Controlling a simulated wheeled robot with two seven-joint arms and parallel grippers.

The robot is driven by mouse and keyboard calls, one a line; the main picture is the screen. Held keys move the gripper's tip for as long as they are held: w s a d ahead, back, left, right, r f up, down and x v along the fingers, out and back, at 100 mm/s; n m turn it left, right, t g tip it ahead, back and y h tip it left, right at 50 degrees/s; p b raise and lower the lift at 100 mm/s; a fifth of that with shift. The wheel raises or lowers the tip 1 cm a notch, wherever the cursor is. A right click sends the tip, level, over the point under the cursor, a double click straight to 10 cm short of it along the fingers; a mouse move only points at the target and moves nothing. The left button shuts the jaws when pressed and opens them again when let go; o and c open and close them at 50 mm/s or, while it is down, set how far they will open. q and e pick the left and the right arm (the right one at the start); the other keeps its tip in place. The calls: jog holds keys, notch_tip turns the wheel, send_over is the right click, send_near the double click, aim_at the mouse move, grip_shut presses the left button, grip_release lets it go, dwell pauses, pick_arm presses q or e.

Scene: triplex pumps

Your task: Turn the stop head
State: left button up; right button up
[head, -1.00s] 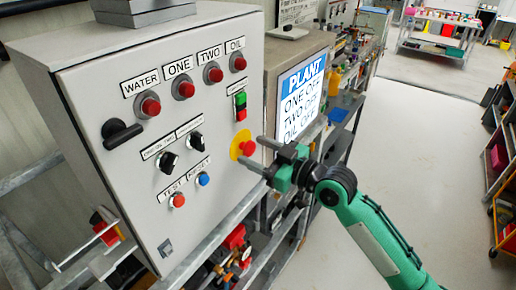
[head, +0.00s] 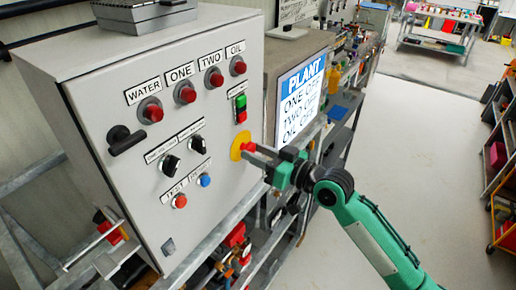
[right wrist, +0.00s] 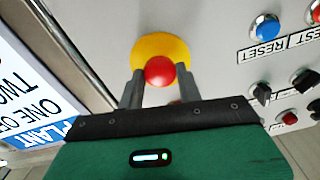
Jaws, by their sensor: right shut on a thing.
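The stop head is a red mushroom button (head: 246,147) on a yellow round plate (head: 236,144), at the right side of the grey control panel (head: 215,125). In the right wrist view the red head (right wrist: 160,71) sits between my two fingers, in front of the yellow plate (right wrist: 177,46). My right gripper (head: 254,155) is shut on the stop head, with its fingers on either side of it. The fingers hide part of the head in the head view. My left gripper is not in view.
The panel also carries red lamps (head: 186,94), a black handle (head: 125,139), black selector knobs (head: 169,165) and a blue reset button (head: 204,180). A PLANT screen (head: 299,98) stands just right of the panel. The floor at right (head: 420,150) is clear.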

jog(key=shift+m, duration=0.7)
jog(key=o, duration=1)
jog(key=b+v, duration=0.5)
jog(key=v, duration=0.8)
jog(key=shift+s+d+b, duration=0.25)
jog(key=shift+d+b, duration=0.1)
